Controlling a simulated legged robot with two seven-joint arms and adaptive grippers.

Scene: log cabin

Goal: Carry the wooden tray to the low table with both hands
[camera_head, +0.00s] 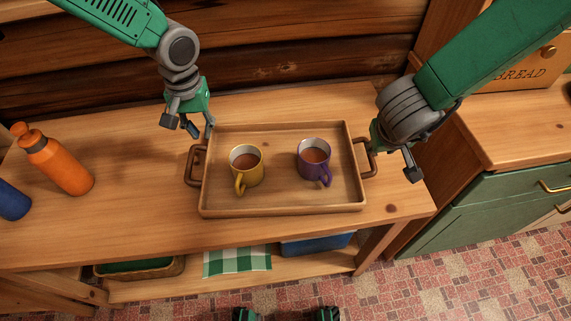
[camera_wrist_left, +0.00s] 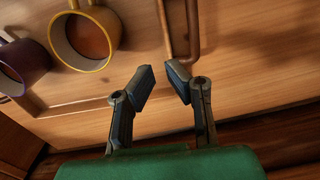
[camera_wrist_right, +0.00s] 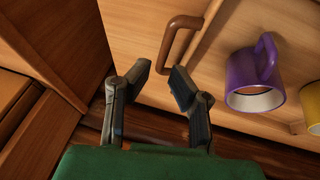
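The wooden tray (camera_head: 282,201) lies flat on a wooden bench top, with a brown handle at each end. A yellow mug (camera_head: 246,170) and a purple mug (camera_head: 314,162), both holding brown drink, stand upright in it. My left gripper (camera_head: 200,130) is above the tray's left end, behind the left handle (camera_head: 194,167); in the left wrist view its fingers (camera_wrist_left: 163,85) are apart and empty, short of the handle (camera_wrist_left: 181,40). My right gripper (camera_head: 392,162) is by the right handle (camera_head: 368,158); in the right wrist view its fingers (camera_wrist_right: 158,80) are apart, with the handle (camera_wrist_right: 178,35) beyond them.
An orange bottle (camera_head: 62,165) and a blue bottle (camera_head: 12,203) stand on the bench left of the tray. A green cabinet (camera_head: 490,205) and a bread box (camera_head: 520,75) are at the right. A lower shelf holds a checked cloth (camera_head: 237,261). The log wall is close behind.

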